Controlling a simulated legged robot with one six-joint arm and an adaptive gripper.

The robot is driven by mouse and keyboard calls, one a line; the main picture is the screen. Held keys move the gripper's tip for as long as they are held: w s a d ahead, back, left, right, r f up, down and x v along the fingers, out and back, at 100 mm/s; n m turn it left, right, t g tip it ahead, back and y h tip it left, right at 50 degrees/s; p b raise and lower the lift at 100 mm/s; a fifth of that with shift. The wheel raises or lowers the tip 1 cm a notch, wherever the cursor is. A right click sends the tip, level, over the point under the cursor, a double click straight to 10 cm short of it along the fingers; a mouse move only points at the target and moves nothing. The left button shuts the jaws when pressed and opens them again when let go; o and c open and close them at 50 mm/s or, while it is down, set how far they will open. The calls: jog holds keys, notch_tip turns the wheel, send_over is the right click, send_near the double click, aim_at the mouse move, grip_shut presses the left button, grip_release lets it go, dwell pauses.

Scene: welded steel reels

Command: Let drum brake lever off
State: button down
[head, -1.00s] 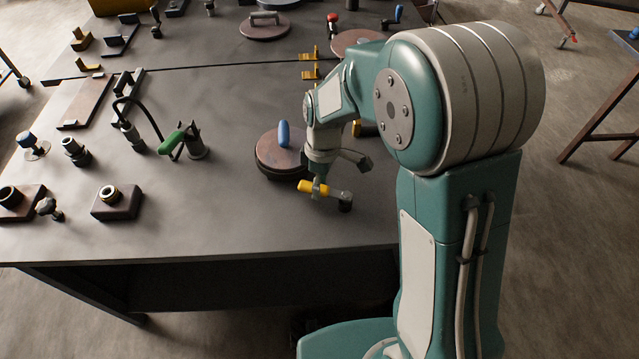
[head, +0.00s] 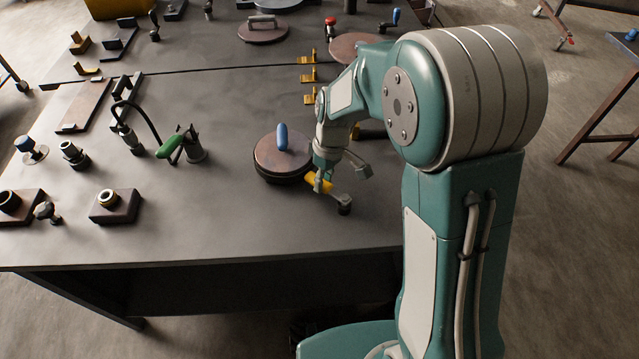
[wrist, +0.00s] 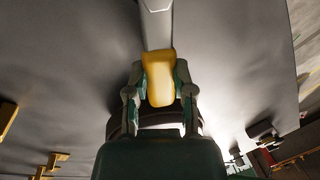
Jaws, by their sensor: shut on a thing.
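The lever has a yellow grip (head: 319,182) and a grey arm running to a dark pivot (head: 344,205) on the table near its front right. My gripper (head: 324,168) is shut on the yellow grip from above. In the wrist view my gripper's two fingers (wrist: 160,82) lie on either side of the yellow grip (wrist: 158,70), and the grey lever arm (wrist: 155,25) runs away from it. A brown round drum (head: 268,160) with an upright blue handle stands just left of the grip. My wrist hides part of the fingers in the head view.
A green-handled clamp (head: 182,148) stands left of the drum. Yellow brackets (head: 308,76) line the table behind my arm. A brown block with a ring (head: 115,208) is at the front left. The table between that block and the lever is clear.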

jog(key=d+m, duration=0.1)
jog(key=m, duration=0.1)
jog(key=w+m, duration=0.1)
jog(key=d+m, duration=0.1)
jog(key=m, duration=0.1)
jog(key=shift+w+d+f+m+t, duration=0.1)
jog(key=shift+w+d+m+t, duration=0.05)
jog(key=shift+d+m+t, duration=0.2)
jog(key=shift+w+d+m+t+y, duration=0.2)
jog(key=shift+d+m, duration=0.3)
jog(key=shift+m, duration=0.45)
jog(key=shift+s+d+m+t+y, duration=0.1)
jog(key=shift+d+m+t, duration=0.25)
jog(key=shift+m, duration=0.55)
jog(key=shift+d, duration=0.15)
jog(key=shift+c, duration=2.3)
grip_release()
notch_tip(320, 180, up, 12)
jog(key=d, duration=0.2)
jog(key=shift+f, duration=0.15)
